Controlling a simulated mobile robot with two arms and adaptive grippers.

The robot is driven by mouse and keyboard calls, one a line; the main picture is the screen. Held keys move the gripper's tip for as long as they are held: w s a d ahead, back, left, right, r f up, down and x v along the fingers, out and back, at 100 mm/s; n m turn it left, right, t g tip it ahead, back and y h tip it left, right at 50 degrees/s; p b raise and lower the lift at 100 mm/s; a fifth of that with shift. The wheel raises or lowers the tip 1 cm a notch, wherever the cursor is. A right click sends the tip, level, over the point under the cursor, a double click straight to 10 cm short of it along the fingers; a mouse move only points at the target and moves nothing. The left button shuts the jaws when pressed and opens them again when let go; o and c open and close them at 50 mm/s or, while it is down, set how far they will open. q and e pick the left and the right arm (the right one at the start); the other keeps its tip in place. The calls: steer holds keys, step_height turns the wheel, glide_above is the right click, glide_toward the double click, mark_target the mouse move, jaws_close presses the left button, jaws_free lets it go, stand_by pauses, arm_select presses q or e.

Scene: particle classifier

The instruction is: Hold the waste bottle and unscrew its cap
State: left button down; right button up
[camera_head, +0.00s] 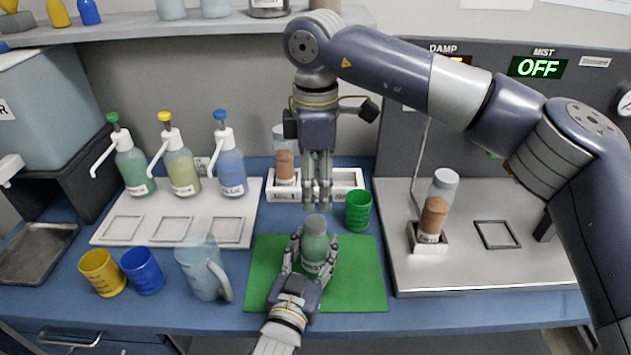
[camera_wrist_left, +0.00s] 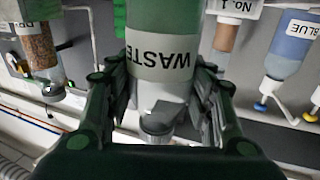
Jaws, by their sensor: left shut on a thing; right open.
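The waste bottle (camera_head: 314,248) stands upright on the green mat (camera_head: 362,272), with a grey cap (camera_head: 315,223) on top. My left gripper (camera_head: 310,262) is shut around its body from the front. In the left wrist view, which is upside down, the bottle's "WASTE" label (camera_wrist_left: 160,62) shows between the fingers of my left gripper (camera_wrist_left: 160,95), with the grey cap (camera_wrist_left: 158,120) below it. My right gripper (camera_head: 317,204) points straight down from above, open and empty. Its fingertips are just above or behind the cap; the exact gap is hard to tell.
A green cup (camera_head: 358,211) stands right of my right gripper. A white rack (camera_head: 345,180) with a brown-filled bottle (camera_head: 285,160) is behind. Yellow and blue cups (camera_head: 142,270) and a clear jug (camera_head: 203,268) stand left. Pump bottles (camera_head: 180,172) are back left; the classifier plate (camera_head: 490,265) is right.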

mark_target(315, 221)
arm_select(q)
steer(key=shift+f, duration=0.1)
arm_select(e)
steer(key=shift+f+m, duration=0.3)
step_height(315, 221, down, 7)
steer(key=shift+f, duration=0.2)
steer(key=c, duration=1.1)
